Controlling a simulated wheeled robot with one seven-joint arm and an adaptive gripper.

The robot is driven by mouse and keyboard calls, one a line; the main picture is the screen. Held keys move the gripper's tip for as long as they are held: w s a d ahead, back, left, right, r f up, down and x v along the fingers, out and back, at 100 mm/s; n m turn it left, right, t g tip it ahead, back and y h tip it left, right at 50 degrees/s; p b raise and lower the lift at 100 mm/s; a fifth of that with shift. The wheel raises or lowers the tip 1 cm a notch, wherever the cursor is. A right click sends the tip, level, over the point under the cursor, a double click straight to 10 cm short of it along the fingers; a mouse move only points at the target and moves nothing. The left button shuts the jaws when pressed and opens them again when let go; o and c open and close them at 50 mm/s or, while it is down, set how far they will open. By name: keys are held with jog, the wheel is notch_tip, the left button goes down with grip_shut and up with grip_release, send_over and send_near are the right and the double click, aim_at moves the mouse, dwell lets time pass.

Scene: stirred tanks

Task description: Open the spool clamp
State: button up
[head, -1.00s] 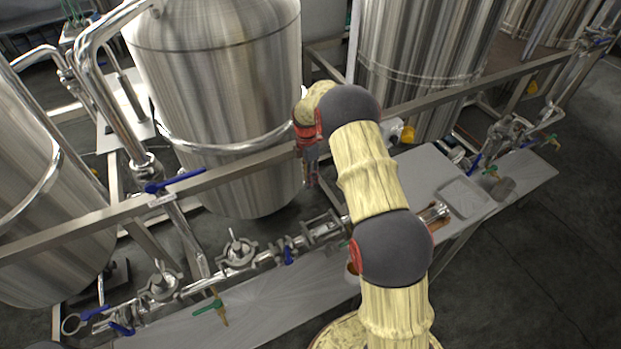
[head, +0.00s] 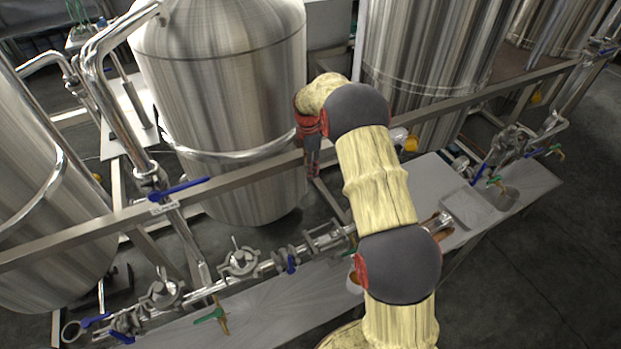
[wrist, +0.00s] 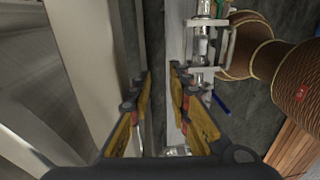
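A steel pipe line runs along the low bench in the head view. It carries clamps with upright wing nuts: one clamp (head: 240,261) near the middle and another clamp (head: 164,291) to its left. I cannot tell which is the spool clamp. My gripper (head: 312,172) points down beside the large tank, behind the frame rail's line and above the pipe's right part. In the wrist view my gripper (wrist: 161,72) is open, with nothing between its fingers. Steel pipe fittings (wrist: 204,50) show just right of the fingers there. My arm hides part of the pipe line in the head view.
A large steel tank (head: 225,110) stands left of my gripper. A horizontal frame rail (head: 240,172) crosses at gripper height. The bench top (head: 270,310) in front is mostly clear.

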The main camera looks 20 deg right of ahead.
notch_tip(320, 180, up, 2)
jog(key=shift+d+r, duration=0.1)
jog(key=shift+s, duration=0.2)
dwell(0.3)
